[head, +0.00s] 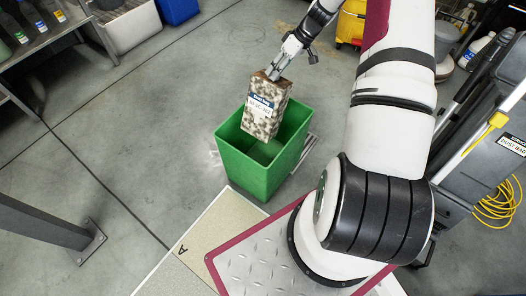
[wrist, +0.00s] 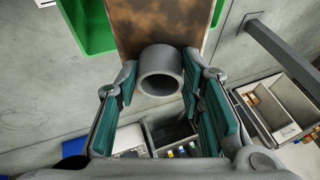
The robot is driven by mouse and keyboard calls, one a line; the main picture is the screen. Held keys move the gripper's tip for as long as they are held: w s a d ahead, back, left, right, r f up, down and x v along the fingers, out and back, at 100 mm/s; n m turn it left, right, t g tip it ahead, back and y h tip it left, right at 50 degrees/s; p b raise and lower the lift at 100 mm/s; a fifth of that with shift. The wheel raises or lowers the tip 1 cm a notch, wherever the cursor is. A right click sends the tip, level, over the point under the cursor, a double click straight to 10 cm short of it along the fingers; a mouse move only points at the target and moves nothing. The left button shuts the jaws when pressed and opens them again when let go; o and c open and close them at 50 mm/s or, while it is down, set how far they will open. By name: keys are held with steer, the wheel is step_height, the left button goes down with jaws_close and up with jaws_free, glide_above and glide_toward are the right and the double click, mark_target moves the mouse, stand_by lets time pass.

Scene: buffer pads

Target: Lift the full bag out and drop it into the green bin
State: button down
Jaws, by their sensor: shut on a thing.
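The full bag (head: 264,107) is a speckled brown and pale block with a white and blue label. In the head view it hangs from my gripper (head: 278,68), above and partly in front of the opening of the green bin (head: 250,166). Whether its lower end is below the rim I cannot tell. In the wrist view the bag's brown top (wrist: 165,25) and a grey ring-shaped collar (wrist: 160,72) lie between the fingers of my gripper (wrist: 160,85), which is shut on the bag at the collar. Part of the green bin (wrist: 88,22) shows behind it.
A dark cart with a dust bag label (head: 510,145) and a coiled yellow cable (head: 495,203) stand at the right. A metal shelf (head: 45,38) with bottles is at the upper left, beside a white bin (head: 130,30) and a blue bin (head: 178,10). Floor left of the green bin is clear.

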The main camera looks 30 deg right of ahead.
mark_target(280, 78)
steer(key=shift+f+b, duration=1.3)
steer(key=shift+f, duration=1.45)
steer(key=c, duration=1)
jaws_free()
steer(key=v, duration=1.2)
